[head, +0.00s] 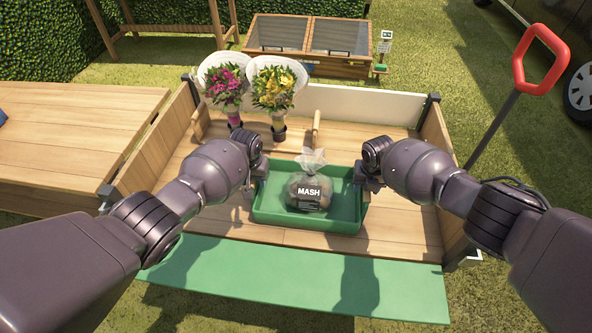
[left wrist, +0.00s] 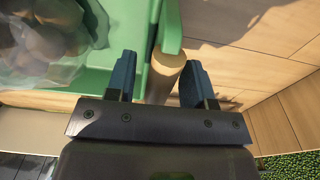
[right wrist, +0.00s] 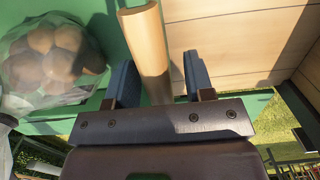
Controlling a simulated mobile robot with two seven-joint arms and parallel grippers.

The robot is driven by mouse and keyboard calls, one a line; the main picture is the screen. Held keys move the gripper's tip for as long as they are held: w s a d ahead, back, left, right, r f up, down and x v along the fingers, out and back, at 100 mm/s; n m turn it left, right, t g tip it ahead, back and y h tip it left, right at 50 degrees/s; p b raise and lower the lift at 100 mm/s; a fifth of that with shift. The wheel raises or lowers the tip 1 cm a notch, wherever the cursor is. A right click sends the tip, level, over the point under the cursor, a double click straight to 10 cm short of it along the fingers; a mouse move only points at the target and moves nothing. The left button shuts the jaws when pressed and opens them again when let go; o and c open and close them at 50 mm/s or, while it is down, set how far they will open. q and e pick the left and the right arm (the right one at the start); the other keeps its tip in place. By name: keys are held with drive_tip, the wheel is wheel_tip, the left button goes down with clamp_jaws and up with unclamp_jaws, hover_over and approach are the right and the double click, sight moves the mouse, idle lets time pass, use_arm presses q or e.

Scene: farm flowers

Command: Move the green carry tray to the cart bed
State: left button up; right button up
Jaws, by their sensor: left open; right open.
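The green carry tray (head: 290,222) is in the wooden cart bed (head: 400,232), near its front edge, and looks level. It holds a clear bag of brown round things labelled MASH (head: 310,192). My left gripper (head: 258,172) is at the tray's left end. In the left wrist view its open fingers (left wrist: 160,82) stand either side of a wooden handle (left wrist: 166,72). My right gripper (head: 364,174) is at the right end. In the right wrist view its open fingers (right wrist: 160,82) straddle the other wooden handle (right wrist: 147,48). Neither gripper is closed on a handle.
Pink flowers (head: 225,84) and yellow flowers (head: 274,88) stand in the bed behind the tray. A green flap (head: 300,275) lies along the front. A wooden table (head: 70,140) stands left, a red pull handle (head: 540,60) right. Bed floor is clear right of the tray.

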use_arm(q)
wheel_tip(320, 180, up, 12)
drive_tip(key=s, duration=0.1)
use_arm(e)
drive_tip(key=shift+s+r, duration=0.2)
drive_tip(key=shift+r, duration=1.8)
drive_tip(key=shift+s+r, duration=0.15)
drive_tip(key=shift+r, duration=1.85)
drive_tip(key=shift+s+r, duration=0.2)
drive_tip(key=shift+r, duration=1.8)
